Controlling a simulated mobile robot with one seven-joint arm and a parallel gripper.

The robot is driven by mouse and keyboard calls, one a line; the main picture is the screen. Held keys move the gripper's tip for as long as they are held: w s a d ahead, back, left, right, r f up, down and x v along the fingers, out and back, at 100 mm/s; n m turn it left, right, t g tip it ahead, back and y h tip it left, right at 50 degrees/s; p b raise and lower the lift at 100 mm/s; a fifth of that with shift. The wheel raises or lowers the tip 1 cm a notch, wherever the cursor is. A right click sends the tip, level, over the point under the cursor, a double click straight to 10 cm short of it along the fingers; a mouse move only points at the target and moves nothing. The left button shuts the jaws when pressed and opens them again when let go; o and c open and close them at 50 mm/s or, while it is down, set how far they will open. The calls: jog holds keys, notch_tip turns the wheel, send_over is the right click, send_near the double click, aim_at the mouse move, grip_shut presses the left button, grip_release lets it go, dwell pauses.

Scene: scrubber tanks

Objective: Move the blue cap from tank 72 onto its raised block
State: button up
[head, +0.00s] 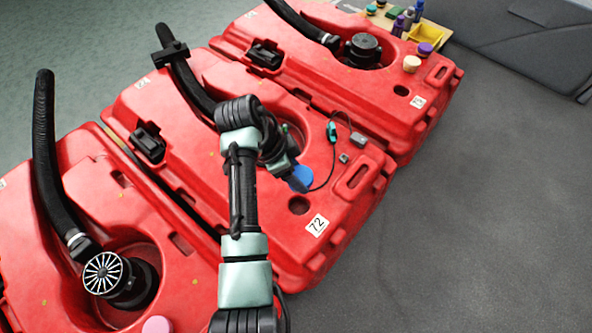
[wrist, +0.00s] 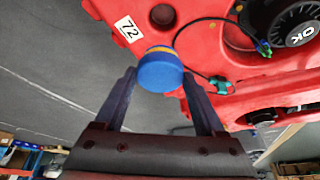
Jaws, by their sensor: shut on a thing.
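The blue cap (head: 301,178) is at the end of my arm over the right part of red tank 72 (head: 345,185). My gripper (wrist: 160,76) is shut on the blue cap, which shows between its two fingers in the wrist view (wrist: 160,72) with a yellow band at its far edge. The number label 72 (head: 317,225) and a dark round opening (head: 299,205) lie just below the cap in the head view. Two small grey blocks (head: 357,140) sit on the tank top; I cannot tell whether either is the raised block. My arm hides the tank's middle.
A thin black cable with a teal connector (head: 332,131) lies on tank 72. Neighbouring red tanks with black hoses (head: 45,160) stand on both sides. A cream cap (head: 411,63) and a tray of small items (head: 425,30) are at the top.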

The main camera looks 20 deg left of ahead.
aim_at(306, 174)
jog(key=shift+r+p, duration=1.85)
jog(key=shift+r, duration=0.05)
jog(key=shift+d, duration=0.1)
